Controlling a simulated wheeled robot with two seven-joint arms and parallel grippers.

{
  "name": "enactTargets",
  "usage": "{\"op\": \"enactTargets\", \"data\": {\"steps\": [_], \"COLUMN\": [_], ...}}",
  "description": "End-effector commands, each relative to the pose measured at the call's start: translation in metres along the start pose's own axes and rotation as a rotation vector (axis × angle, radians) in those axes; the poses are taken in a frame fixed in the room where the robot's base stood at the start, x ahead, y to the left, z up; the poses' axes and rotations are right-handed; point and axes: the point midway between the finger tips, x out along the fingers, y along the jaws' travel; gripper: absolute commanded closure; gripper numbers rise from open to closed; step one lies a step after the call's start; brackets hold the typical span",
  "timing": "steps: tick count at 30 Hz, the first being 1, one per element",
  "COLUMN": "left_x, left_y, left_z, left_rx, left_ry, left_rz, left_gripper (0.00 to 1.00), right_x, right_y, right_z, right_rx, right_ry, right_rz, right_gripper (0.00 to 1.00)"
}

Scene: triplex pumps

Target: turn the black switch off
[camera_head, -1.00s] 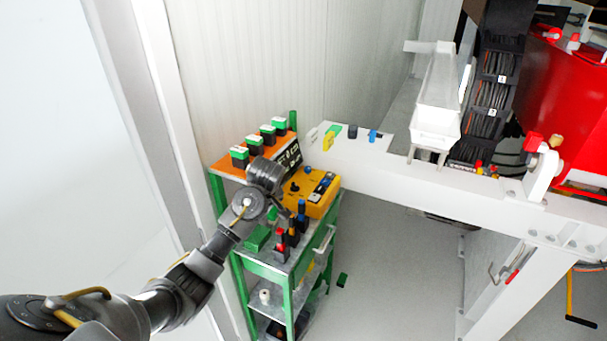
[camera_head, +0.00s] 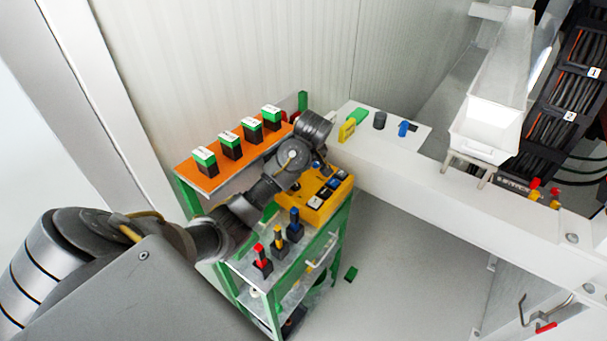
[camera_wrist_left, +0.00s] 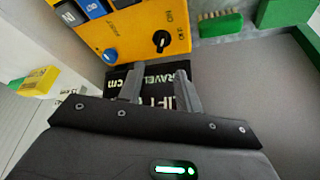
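The black switch (camera_wrist_left: 161,39) is a round knob beside ON/OFF lettering on a yellow control box (camera_wrist_left: 137,22) in the left wrist view. A blue knob (camera_wrist_left: 110,56) sits to its left on the same box. In the head view the yellow box (camera_head: 340,193) stands on the green cart; my left arm hides the black switch there. My left gripper (camera_wrist_left: 158,77) is open and empty, its two fingers apart just below the black switch in the wrist picture, not touching it. My right gripper is not in view.
Red, yellow and blue handled tools (camera_head: 278,240) stand at the front of the green cart (camera_head: 268,300). Several green-and-white boxes (camera_head: 230,146) line the orange shelf (camera_head: 208,184). A black lettered plate (camera_wrist_left: 152,88) lies behind my fingers. A white beam (camera_head: 400,184) runs right.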

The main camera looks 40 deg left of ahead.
Motion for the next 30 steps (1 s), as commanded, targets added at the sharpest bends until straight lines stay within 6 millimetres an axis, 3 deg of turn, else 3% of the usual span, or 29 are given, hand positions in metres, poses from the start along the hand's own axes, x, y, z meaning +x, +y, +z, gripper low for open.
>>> {"op": "enactTargets", "data": {"steps": [7,11,21,30], "left_x": [0.008,0.028,0.086,0.108], "left_y": [0.001,0.0,-0.001,0.0], "left_z": [0.001,0.001,0.0,0.0], "left_rx": [0.001,0.001,0.0,0.0], "left_ry": [-0.001,-0.003,-0.003,0.0], "left_rz": [0.0,-0.002,-0.003,0.001], "left_gripper": [0.65,0.65,0.65,0.65], "right_x": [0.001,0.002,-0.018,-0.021], "right_y": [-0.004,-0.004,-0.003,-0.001], "right_z": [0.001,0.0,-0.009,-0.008], "right_rx": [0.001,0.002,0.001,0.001], "right_ry": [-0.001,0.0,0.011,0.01], "right_rz": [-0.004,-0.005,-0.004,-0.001], "right_gripper": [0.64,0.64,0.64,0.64]}}
